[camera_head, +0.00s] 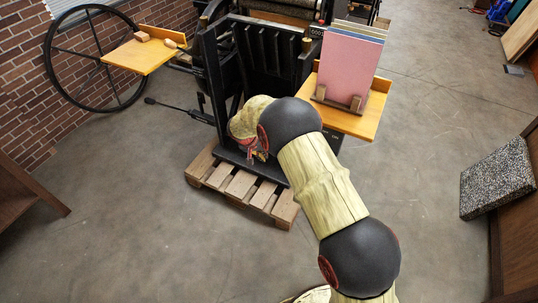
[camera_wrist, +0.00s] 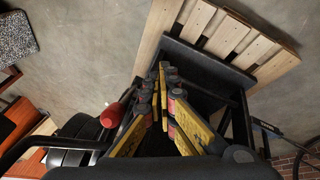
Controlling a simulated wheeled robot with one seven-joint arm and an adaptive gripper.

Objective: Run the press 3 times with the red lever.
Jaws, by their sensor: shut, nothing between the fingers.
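The black press (camera_head: 262,55) stands on a wooden pallet (camera_head: 240,186); my arm covers part of its front. My gripper (camera_head: 258,155) is low at the front of the press and mostly hidden behind my wrist in the head view. In the wrist view my gripper (camera_wrist: 163,75) is shut, with its yellow and black fingers together and nothing between them. The red lever's knob (camera_wrist: 112,115) shows to the left of the fingers, apart from them, beside a curved black bar. I cannot make out the red lever in the head view.
An orange shelf (camera_head: 350,122) on the press's right holds upright boards (camera_head: 346,65). Another orange shelf (camera_head: 138,58) at left carries small wood blocks. A large black wheel (camera_head: 52,82) stands by the brick wall. A speckled block (camera_head: 497,177) is at right.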

